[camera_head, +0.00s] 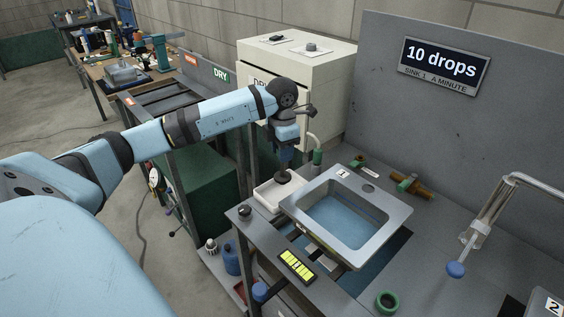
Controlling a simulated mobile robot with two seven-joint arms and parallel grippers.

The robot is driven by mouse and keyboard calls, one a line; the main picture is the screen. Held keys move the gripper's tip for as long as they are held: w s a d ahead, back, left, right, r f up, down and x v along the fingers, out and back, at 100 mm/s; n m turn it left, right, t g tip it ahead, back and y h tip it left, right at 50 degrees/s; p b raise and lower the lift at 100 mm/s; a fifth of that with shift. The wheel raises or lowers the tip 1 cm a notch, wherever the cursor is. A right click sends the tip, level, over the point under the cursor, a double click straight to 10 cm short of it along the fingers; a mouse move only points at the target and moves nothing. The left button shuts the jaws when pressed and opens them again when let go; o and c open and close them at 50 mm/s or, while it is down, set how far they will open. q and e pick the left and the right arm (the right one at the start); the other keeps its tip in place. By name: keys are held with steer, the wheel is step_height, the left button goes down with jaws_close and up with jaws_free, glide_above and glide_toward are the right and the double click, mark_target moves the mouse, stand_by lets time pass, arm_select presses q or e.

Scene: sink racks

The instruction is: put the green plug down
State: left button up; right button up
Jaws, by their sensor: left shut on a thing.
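My left gripper (284,160) reaches in from the left and points down, over the white tray (262,195) beside sink 1 (318,250). It is shut on a small dark round thing (284,177) at its tips. Its colour looks dark here, so I cannot tell whether it is the green plug. Whether it touches the tray is unclear. A green ring (387,302) lies on the counter in front of the sink, at the bottom of the view. My right gripper is not in view.
A green-topped fitting (318,157) stands behind the sink, and a brass pipe with green ends (411,187) lies to its right. A white cabinet (325,75) stands behind my arm. A yellow-barred display (297,265) is on the front ledge.

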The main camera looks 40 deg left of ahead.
mark_target(282, 176)
arm_select(q)
step_height(282, 176, down, 4)
steer(key=shift+f, duration=0.1)
steer(key=shift+f, duration=0.15)
steer(key=o, duration=0.9)
steer(key=shift+r, duration=0.2)
step_height(282, 176, up, 12)
steer(key=shift+f+b, duration=0.1)
steer(key=shift+b, duration=0.2)
